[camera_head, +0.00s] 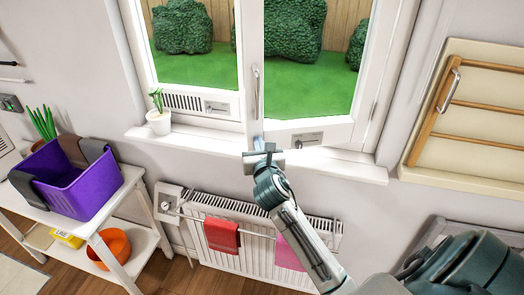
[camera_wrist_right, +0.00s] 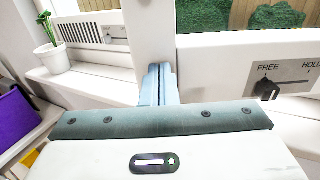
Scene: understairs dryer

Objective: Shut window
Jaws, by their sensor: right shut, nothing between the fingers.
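The white window's right sash (camera_head: 335,132) stands slightly angled to the frame, seemingly ajar; the exact gap is hard to tell. Its upright handle (camera_head: 256,92) is on the sash's left side. A small lever plate (camera_head: 306,138) sits on its bottom rail; in the right wrist view the plate (camera_wrist_right: 290,78) reads FREE and HOLD. My right gripper (camera_head: 258,143) is shut and empty, at the sash's lower left corner, below the handle. Its fingertips (camera_wrist_right: 159,84) show close to the sash edge; contact is unclear. My left gripper is out of view.
A potted plant (camera_head: 159,119) stands on the sill (camera_head: 190,140), left of the gripper. A radiator (camera_head: 255,255) with a red towel (camera_head: 222,236) is below. A shelf with a purple bin (camera_head: 75,185) is left; a wall drying rack (camera_head: 470,120) is right.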

